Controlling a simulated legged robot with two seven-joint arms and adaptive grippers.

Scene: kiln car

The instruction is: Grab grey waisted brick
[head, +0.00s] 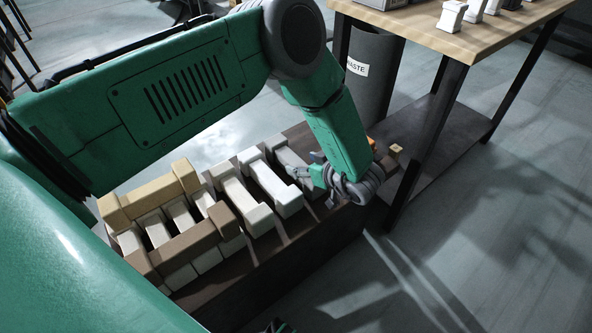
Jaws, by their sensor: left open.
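A grey waisted brick (284,157) lies at the right end of the row on the dark kiln car (330,238), its near part hidden by my left gripper. My left gripper (306,173) is open, with its fingers pointing left at the brick from the right side. The fingers are close to the brick; I cannot tell whether they touch it. My right gripper does not show.
White waisted bricks (245,205) lie just left of the grey one. Further left, a yellow brick (155,190) and a brown brick (190,245) lie across several pale bricks. A waste bin (376,75) and a wooden table (440,35) stand behind.

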